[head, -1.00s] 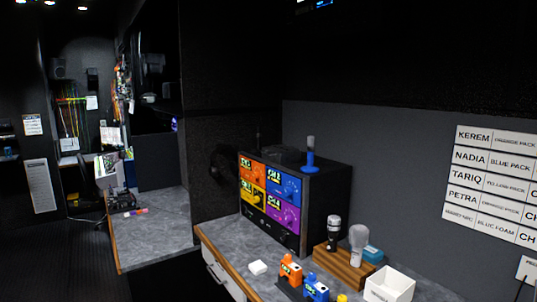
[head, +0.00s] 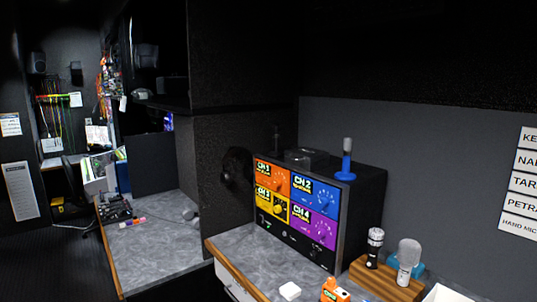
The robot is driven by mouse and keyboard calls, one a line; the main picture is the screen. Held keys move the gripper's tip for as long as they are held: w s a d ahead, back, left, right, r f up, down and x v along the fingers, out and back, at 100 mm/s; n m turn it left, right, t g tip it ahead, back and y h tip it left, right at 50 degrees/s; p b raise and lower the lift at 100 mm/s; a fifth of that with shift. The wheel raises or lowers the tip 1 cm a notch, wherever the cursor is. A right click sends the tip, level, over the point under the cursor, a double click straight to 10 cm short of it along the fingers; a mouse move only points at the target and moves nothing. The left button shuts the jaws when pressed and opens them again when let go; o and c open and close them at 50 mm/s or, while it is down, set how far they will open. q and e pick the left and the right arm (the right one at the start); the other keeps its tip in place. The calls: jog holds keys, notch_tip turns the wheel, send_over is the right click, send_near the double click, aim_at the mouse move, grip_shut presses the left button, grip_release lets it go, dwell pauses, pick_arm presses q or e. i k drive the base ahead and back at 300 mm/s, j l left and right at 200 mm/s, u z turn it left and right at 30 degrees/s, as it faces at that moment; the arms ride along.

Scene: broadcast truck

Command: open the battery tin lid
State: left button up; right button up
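I cannot pick out a battery tin or its lid for certain. A small white block (head: 290,291) lies on the grey counter (head: 240,246). A light blue object (head: 411,267) sits behind the grey microphone (head: 408,262) and is partly hidden by it, so I cannot tell what it is. Neither of my grippers shows in the head view.
A black rack with four coloured channel panels (head: 298,203) stands on the counter. A wooden block (head: 378,280) holds microphones. An orange pack (head: 335,291) and a white box (head: 446,294) are cut off below. Another desk (head: 160,245) stands at left.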

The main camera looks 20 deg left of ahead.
aim_at(305, 153)
jog(key=i+j, duration=0.1)
jog(key=j, duration=0.3)
jog(key=i+j, duration=0.1)
jog(key=j, duration=0.3)
jog(key=i+j, duration=0.1)
jog(key=j, duration=0.3)
jog(key=i+j, duration=0.15)
jog(key=j, duration=0.25)
jog(key=i+j, duration=0.1)
jog(key=j, duration=0.3)
jog(key=i+j, duration=0.1)
jog(key=j, duration=0.3)
